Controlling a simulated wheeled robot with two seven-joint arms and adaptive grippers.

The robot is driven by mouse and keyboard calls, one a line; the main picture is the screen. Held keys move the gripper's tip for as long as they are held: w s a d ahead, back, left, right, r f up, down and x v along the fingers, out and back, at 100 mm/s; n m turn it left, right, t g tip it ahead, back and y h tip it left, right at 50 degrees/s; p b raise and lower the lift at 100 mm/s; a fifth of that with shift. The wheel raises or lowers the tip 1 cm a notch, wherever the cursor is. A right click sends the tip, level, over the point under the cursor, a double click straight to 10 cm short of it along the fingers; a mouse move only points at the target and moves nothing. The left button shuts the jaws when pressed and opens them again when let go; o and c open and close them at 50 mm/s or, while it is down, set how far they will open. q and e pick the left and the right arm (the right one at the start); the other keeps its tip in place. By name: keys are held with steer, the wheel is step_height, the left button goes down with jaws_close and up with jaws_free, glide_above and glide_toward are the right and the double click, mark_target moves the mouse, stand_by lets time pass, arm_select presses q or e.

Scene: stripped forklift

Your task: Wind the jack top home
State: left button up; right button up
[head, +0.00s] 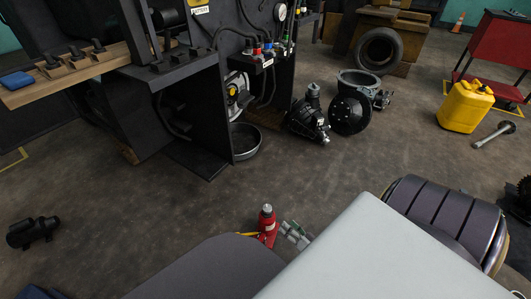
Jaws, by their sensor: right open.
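A small red bottle jack (267,226) stands upright on the floor at the lower middle of the head view. Its pale metal top (267,208) sticks up above the red body. A thin yellow piece (247,234) shows at its left side. My right gripper (287,232) is just to the right of the jack, low beside its body, with its fingers apart. I cannot tell whether a finger touches the jack. The jack's foot is partly hidden by the grey surface in front. My left gripper is not in view.
The dark forklift frame (190,110) stands behind on the left, with a round pan (245,141) by it. Black machine parts (308,118), a tyre (379,51) and a yellow can (465,106) lie further back. A small black motor (33,231) lies left. Floor beyond the jack is clear.

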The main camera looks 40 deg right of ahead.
mark_target(267, 208)
steer(key=shift+a+r+n+t+y, duration=0.1)
steer(key=shift+a+r+n+y, duration=0.1)
steer(key=shift+n, duration=1.35)
steer(key=shift+a+r+n+t+y, duration=0.15)
steer(key=shift+r+n, duration=0.1)
steer(key=shift+n, duration=1.35)
steer(key=shift+a+r+n+t+y, duration=0.1)
steer(key=shift+r+n+y, duration=0.1)
steer(key=shift+n, duration=1.35)
steer(key=shift+w, duration=0.15)
steer(key=w+b, duration=0.3)
steer(key=w, duration=0.9)
steer(key=shift+w+a+b, duration=0.1)
steer(key=shift+a+b, duration=0.1)
steer(key=shift+b, duration=0.15)
steer(key=shift+w, duration=0.65)
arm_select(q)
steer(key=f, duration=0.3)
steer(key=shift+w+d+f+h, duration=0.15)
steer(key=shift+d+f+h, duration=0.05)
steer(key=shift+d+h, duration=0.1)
arm_select(e)
steer(key=shift+c, duration=0.4)
steer(key=shift+h, duration=0.25)
steer(key=c, duration=1)
